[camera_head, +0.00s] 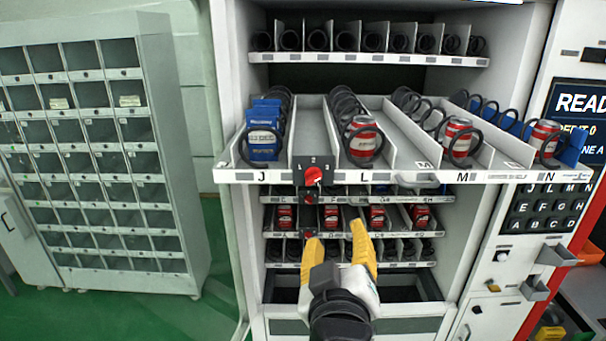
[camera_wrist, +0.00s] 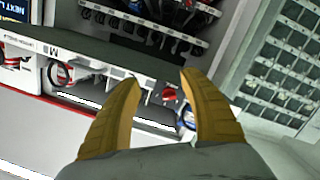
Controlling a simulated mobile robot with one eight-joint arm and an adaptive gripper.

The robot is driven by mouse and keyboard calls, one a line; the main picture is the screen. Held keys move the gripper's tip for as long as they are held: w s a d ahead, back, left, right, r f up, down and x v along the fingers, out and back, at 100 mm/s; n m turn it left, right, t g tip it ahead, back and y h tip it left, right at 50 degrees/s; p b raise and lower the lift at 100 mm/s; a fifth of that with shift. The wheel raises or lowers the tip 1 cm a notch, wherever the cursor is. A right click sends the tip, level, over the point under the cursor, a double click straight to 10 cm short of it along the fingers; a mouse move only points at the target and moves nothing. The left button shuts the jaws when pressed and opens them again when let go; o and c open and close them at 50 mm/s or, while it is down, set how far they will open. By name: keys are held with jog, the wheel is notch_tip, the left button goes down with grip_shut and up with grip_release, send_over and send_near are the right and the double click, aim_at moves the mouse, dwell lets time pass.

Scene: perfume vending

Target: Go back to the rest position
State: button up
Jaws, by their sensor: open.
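My gripper (camera_head: 337,252) has two yellow fingers spread apart with nothing between them. In the head view it is in front of the vending machine, below the pulled-out shelf (camera_head: 400,176). In the wrist view my gripper (camera_wrist: 160,100) shows both fingers wide, with part of the machine and shelf behind them. The red knob (camera_head: 313,175) at the front of the shelf shows above the fingers in the head view. No object is held.
The shelf juts out of the machine and carries a blue pack (camera_head: 265,140) and several red cans (camera_head: 362,137). A keypad panel (camera_head: 548,210) is at the right. A grey locker cabinet (camera_head: 100,150) stands at the left, with green floor (camera_head: 190,318) between.

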jog(key=s+d+f+m+g+h+b, duration=0.1)
jog(key=d+f+g+b, duration=0.3)
jog(key=f, duration=0.7)
jog(key=s+d+f+m+g+h+b, duration=0.1)
jog(key=d+f+m+b, duration=0.1)
jog(key=d+f+b, duration=0.6)
jog(key=s+f+g+y+b, duration=0.2)
jog(key=f+b, duration=0.3)
jog(key=f, duration=0.4)
jog(key=s+f+m+g+y+b, duration=0.1)
jog(key=f+b, duration=0.4)
jog(key=f, duration=0.5)
jog(key=shift+s+f+m+g+y, duration=0.3)
jog(key=shift+s+g+y, duration=0.3)
jog(key=shift+s, duration=0.4)
jog(key=shift+d+r, duration=0.1)
